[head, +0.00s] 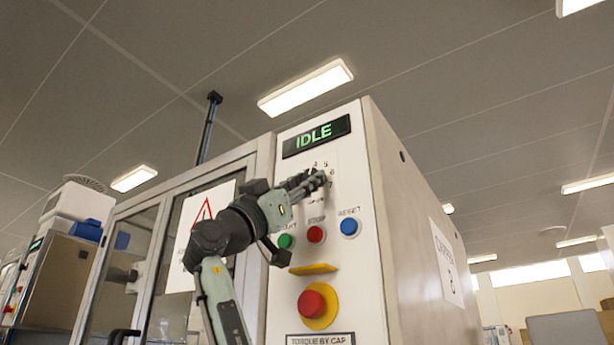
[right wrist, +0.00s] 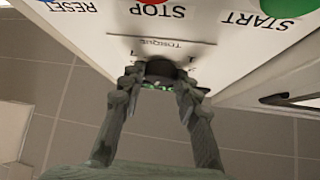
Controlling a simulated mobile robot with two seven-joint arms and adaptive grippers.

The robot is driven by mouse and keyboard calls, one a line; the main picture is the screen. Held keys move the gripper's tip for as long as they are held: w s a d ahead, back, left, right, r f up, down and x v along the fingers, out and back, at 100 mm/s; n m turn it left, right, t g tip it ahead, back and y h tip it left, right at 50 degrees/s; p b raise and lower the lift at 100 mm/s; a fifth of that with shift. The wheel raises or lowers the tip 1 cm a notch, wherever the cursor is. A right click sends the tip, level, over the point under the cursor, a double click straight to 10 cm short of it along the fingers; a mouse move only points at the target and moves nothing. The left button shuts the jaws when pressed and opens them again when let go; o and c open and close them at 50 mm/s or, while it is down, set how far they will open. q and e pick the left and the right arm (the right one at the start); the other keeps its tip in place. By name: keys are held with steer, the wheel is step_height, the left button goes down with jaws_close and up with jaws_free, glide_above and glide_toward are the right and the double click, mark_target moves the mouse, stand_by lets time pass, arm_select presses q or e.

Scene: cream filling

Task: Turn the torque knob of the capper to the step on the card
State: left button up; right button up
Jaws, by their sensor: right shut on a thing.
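The capper's white front panel (head: 343,262) stands tall ahead of me in the head view. My right gripper (head: 312,183) reaches up to it just below the lit IDLE display and hides most of the torque knob there. In the right wrist view, upside down, the dark round knob (right wrist: 160,68) sits between the two fingers of my right gripper (right wrist: 157,82), which are shut on it. A label reading TORQUE and parts of the scale numbers show around it; the knob's pointer cannot be made out. The card headed TORQUE BY CAP (head: 321,339) is cut off at the bottom edge, its rows out of view. My left gripper is not in view.
Below the knob are the green start button (head: 285,241), red stop button (head: 316,234) and blue reset button (head: 349,226). Glazed doors stand left of the panel.

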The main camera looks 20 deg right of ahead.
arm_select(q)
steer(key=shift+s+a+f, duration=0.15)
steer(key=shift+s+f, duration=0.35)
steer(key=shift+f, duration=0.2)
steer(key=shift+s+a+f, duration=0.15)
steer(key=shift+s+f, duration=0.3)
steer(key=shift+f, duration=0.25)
arm_select(e)
steer(key=shift+w+a+r+m+g+h, duration=0.1)
steer(key=shift+m+g+h, duration=0.05)
steer(key=shift+m+g, duration=1.3)
steer(key=shift+w+a+f+m+g+h, duration=0.1)
steer(key=shift+m+g, duration=1.25)
steer(key=shift+m, duration=0.2)
steer(key=shift+w+r+m+g+h, duration=0.1)
steer(key=shift+m+g+h, duration=0.05)
steer(key=shift+m+g, duration=1.3)
steer(key=shift+m, duration=0.25)
steer(key=o, duration=1.2)
steer(key=shift+c, duration=0.2)
steer(key=v, duration=1.2)
